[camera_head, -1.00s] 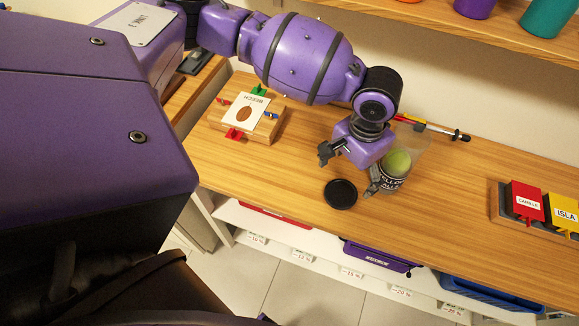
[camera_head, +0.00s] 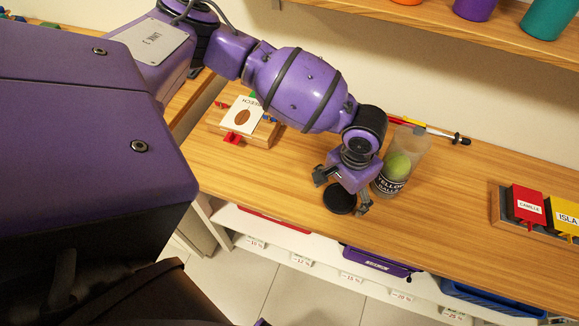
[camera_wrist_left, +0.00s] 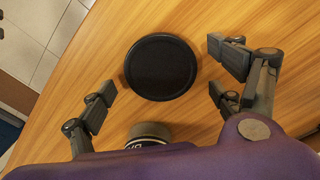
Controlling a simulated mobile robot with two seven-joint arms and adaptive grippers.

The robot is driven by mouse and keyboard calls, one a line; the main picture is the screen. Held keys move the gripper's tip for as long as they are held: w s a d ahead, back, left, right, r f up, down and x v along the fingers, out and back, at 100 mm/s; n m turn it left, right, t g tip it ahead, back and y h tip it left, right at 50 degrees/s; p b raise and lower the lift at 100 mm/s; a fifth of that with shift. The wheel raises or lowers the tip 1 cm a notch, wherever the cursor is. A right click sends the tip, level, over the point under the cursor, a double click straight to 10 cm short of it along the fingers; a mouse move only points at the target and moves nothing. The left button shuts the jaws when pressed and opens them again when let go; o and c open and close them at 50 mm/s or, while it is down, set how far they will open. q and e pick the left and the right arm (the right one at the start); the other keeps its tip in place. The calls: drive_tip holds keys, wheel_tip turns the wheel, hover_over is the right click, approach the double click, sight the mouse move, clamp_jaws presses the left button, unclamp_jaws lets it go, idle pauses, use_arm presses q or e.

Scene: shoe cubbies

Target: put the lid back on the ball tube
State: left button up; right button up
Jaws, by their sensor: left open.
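The round black lid (camera_head: 341,197) lies flat on the wooden bench. It also shows in the left wrist view (camera_wrist_left: 160,67), a little beyond the fingertips and between their lines. My left gripper (camera_head: 341,192) is open and empty just above the lid, with one finger to each side; it also shows in the left wrist view (camera_wrist_left: 162,82). The clear ball tube (camera_head: 412,160) stands upright on the bench, right of the gripper, with a green ball and a black label reading "YELLOW BALLS". Part of a dark round end with lettering (camera_wrist_left: 150,131) shows at the bottom of the left wrist view. My right gripper is not in view.
A wooden block with a card and coloured pegs (camera_head: 246,121) lies left of the lid. A thin rod (camera_head: 440,132) lies behind the tube. Red and yellow name blocks (camera_head: 527,204) stand at right. The bench's front edge is close to the lid.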

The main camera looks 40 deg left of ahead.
sight(342, 196)
use_arm(q)
drive_tip(key=c, duration=0.8)
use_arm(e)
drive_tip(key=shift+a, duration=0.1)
use_arm(q)
drive_tip(key=shift+r, duration=0.15)
drive_tip(key=shift+r, duration=0.25)
wheel_tip(342, 196, up, 2)
drive_tip(key=shift+w+r, duration=0.1)
drive_tip(key=shift+r, duration=0.1)
drive_tip(key=s+d+r+p, duration=0.2)
drive_tip(key=s+d+r, duration=0.1)
drive_tip(key=s+r, duration=0.6)
drive_tip(key=s, duration=0.4)
drive_tip(key=shift+s+d+r+p, duration=0.35)
drive_tip(key=shift+s, duration=0.05)
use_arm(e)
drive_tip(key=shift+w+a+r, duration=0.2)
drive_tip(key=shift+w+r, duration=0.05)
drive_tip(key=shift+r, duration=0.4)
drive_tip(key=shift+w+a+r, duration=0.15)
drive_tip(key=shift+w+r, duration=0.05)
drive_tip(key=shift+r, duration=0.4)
